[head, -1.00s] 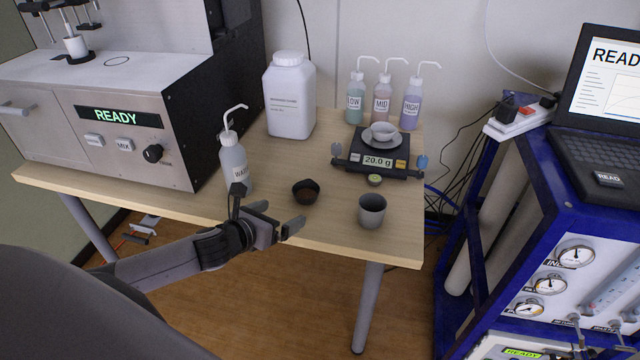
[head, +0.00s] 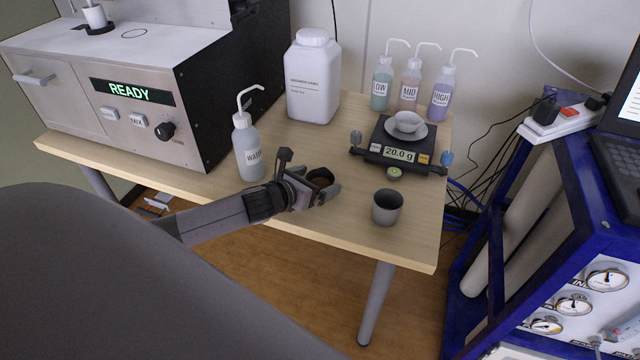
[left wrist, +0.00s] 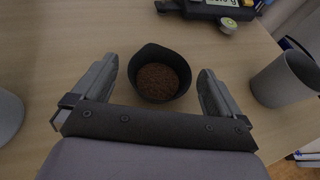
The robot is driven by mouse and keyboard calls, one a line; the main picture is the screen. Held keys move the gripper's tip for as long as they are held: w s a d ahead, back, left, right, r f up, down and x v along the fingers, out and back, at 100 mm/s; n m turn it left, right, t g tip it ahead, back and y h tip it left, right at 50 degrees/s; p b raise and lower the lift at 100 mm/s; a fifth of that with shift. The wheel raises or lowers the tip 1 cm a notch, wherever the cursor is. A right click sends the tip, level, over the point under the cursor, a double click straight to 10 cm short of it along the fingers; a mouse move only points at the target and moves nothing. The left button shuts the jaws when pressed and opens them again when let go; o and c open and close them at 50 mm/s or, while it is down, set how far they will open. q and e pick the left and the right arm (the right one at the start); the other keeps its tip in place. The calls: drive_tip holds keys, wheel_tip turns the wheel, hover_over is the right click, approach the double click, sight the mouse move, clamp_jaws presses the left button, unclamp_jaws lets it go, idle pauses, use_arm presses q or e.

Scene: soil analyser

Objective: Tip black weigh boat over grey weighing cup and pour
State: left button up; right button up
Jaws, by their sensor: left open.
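The black weigh boat (head: 321,177) stands upright on the wooden table. In the left wrist view the boat (left wrist: 159,74) holds brown granular soil. My left gripper (head: 318,190) is open at the boat, with one finger on each side of it; gaps show between fingers and boat in the left wrist view (left wrist: 158,88). The grey weighing cup (head: 387,207) stands upright on the table to the right of the gripper; it also shows at the right of the left wrist view (left wrist: 287,80). My right gripper is not in view.
A water wash bottle (head: 248,150) stands just left of my gripper. Behind are a large white jar (head: 312,78), a balance (head: 399,154) reading 20.0 g with a dish on it, and several wash bottles. The table's front edge is close to the cup.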

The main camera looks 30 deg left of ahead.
use_arm(q)
drive_tip(key=shift+x, duration=1.05)
drive_tip(key=c, duration=0.9)
drive_tip(key=shift+r, duration=0.1)
drive_tip(key=shift+c, duration=0.2)
